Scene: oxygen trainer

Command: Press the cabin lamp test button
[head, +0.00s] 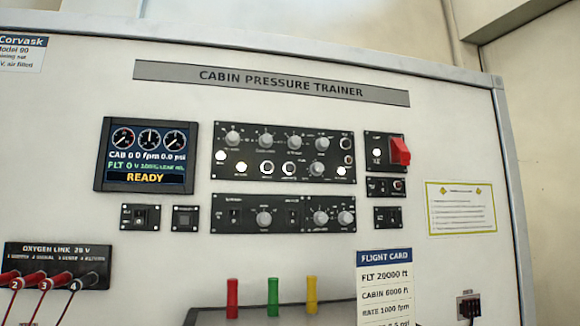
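The white cabin pressure trainer panel (450,130) fills most of the head view. I cannot read which control is the lamp test button. A small black plate with a square dark button (186,219) sits below the display. Another small plate (387,217) is at the right, under a small plate with a round control (386,187). The large upper control plate (284,153) carries knobs, round buttons and several bright white lamps. Neither of my grippers is in view.
The display (146,155) reads READY. A red switch cover (400,151) sticks out at the upper right. Red, green and yellow pegs (272,297) stand on a dark tray. The flight card (385,288) is beside them. Red plugs with cables (42,283) are at lower left.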

